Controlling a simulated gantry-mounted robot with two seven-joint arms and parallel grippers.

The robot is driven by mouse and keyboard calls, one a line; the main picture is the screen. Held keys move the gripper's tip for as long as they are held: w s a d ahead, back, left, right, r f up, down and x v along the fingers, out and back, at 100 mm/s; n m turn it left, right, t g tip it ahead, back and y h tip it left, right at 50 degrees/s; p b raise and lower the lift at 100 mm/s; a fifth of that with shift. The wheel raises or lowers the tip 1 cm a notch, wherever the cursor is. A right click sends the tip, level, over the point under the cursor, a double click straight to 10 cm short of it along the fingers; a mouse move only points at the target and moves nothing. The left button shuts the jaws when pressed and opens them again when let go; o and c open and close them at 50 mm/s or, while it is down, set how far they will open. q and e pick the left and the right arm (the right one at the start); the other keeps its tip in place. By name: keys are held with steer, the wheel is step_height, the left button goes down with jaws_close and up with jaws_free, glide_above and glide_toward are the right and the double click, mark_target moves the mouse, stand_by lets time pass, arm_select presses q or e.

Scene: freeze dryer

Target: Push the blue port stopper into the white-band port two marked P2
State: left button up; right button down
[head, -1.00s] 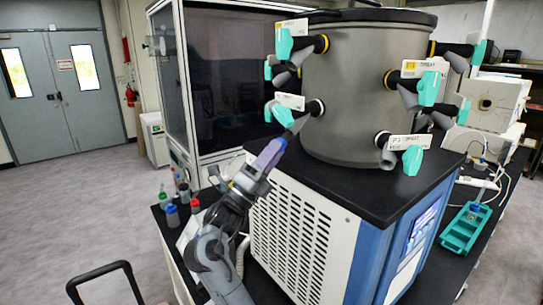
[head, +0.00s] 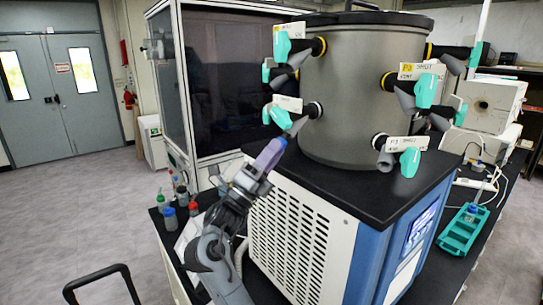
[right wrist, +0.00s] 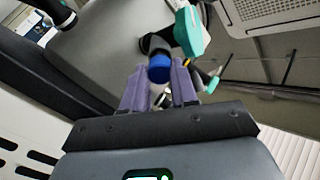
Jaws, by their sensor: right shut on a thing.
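My right gripper (head: 276,143) has purple fingers and is raised at the lower-left port of the grey chamber (head: 349,95). In the right wrist view its fingertips (right wrist: 159,68) are shut on the blue port stopper (right wrist: 159,75). The stopper is in line with a dark grey port tube (right wrist: 154,43); I cannot tell whether it is seated in it. In the head view the white-band port (head: 314,110) has a teal handle (head: 280,118) and a white tag (head: 288,103), whose marking I cannot read. The stopper is hidden there. My left gripper is not in view.
Other ports with teal handles stick out around the chamber, one tagged yellow P2 (head: 406,67) and one P3 (head: 396,144). Small bottles (head: 170,217) stand at the bench's left. A teal tray (head: 462,230) lies at the right.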

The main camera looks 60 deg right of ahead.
steer(key=shift+s+d+r, duration=0.15)
steer(key=shift+d+r, duration=0.05)
steer(key=shift+s+d+r, duration=0.1)
stand_by(0.6)
steer(key=c, duration=0.8)
jaws_free()
steer(key=b+v, duration=0.2)
steer(key=v, duration=0.9)
